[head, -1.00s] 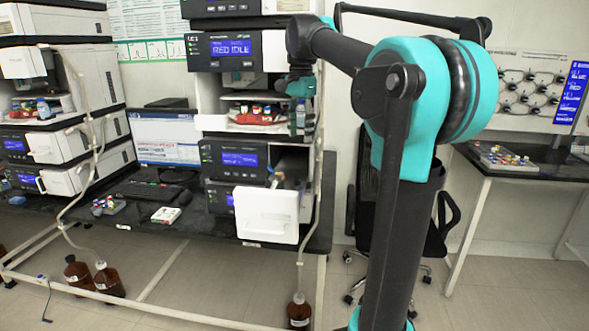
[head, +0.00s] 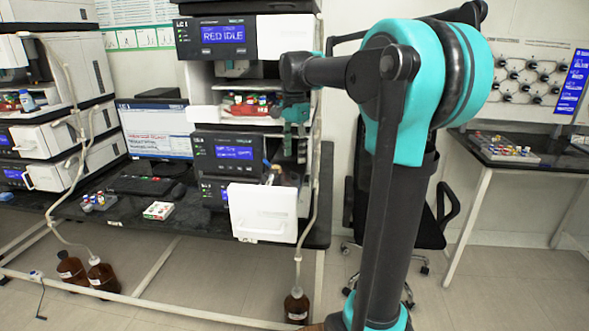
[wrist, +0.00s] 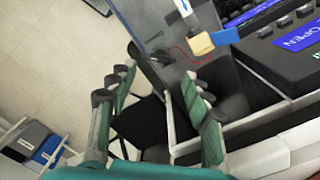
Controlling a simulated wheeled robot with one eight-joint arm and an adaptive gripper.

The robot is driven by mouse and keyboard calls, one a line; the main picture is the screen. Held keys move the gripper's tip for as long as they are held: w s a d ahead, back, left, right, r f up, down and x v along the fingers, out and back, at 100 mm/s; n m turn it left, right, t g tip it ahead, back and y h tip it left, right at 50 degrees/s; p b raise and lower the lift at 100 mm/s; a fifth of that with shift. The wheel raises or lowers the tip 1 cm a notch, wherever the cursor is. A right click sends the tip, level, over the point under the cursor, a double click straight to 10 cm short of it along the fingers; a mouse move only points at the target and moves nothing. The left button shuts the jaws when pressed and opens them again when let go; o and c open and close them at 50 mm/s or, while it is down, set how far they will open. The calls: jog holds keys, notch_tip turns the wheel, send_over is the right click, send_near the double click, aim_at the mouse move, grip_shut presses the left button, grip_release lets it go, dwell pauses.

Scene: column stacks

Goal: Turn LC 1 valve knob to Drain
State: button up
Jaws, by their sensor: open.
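The LC 1 stack (head: 222,32) stands on the bench left of my arm, its top display reading RED IDLE. Its lowest module has a white front door (head: 262,212) hanging open. A small valve fitting with a pale knob (head: 269,179) shows just above that door. In the wrist view a beige and blue fitting (wrist: 203,44), apparently this valve, sits beyond the right finger, with a white tube above it. My gripper (head: 294,128) points down at the stack's right front, above the open door. In the wrist view my gripper (wrist: 155,82) is open and empty, not touching the fitting.
A pale tube (head: 313,180) runs down the stack's right side to a brown bottle (head: 297,306). A black chair (head: 355,190) stands behind my arm. In the wrist view a display (wrist: 300,35) reads OPEN. Vials (head: 158,210) stand on the bench.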

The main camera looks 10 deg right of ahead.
aim_at(295, 173)
notch_tip(295, 173, down, 6)
jog(key=shift+r, duration=0.1)
dwell(0.4)
grip_shut()
